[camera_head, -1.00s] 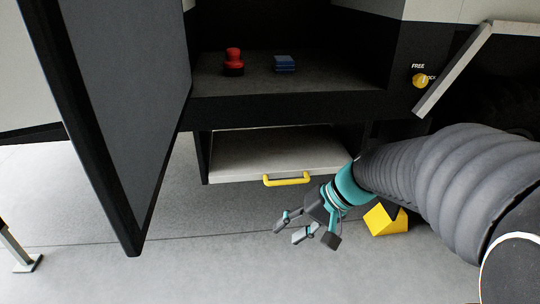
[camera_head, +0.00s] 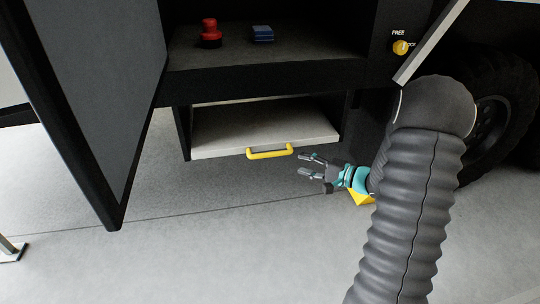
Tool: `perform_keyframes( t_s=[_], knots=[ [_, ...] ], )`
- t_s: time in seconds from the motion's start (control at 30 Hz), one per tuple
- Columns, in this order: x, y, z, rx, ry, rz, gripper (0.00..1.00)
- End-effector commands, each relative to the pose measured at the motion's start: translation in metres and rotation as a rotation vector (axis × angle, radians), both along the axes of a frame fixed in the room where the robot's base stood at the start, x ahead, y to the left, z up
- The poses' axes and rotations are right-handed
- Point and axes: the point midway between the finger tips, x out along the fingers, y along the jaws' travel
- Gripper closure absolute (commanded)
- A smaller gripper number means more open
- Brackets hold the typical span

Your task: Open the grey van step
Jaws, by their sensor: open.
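The grey van step (camera_head: 255,133) is a pale flat slab in a dark frame under the van's floor. A yellow handle (camera_head: 269,152) is fixed to its front edge. My gripper (camera_head: 308,164) is open and empty, just right of the handle, with its fingers pointing left toward it. The fingers appear apart from the handle. The back of the step is in shadow under the van floor.
An open dark door (camera_head: 105,100) hangs at the left. A red object (camera_head: 210,36) and a blue block (camera_head: 262,33) sit on the van floor above. The ground in front is clear.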

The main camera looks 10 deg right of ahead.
Motion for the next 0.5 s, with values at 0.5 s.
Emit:
perform_keyframes(
  t_s=[0.5],
  knots=[
    [0.061, 0.066, -0.012, -0.001, 0.004, 0.006, 0.57]
  ],
)
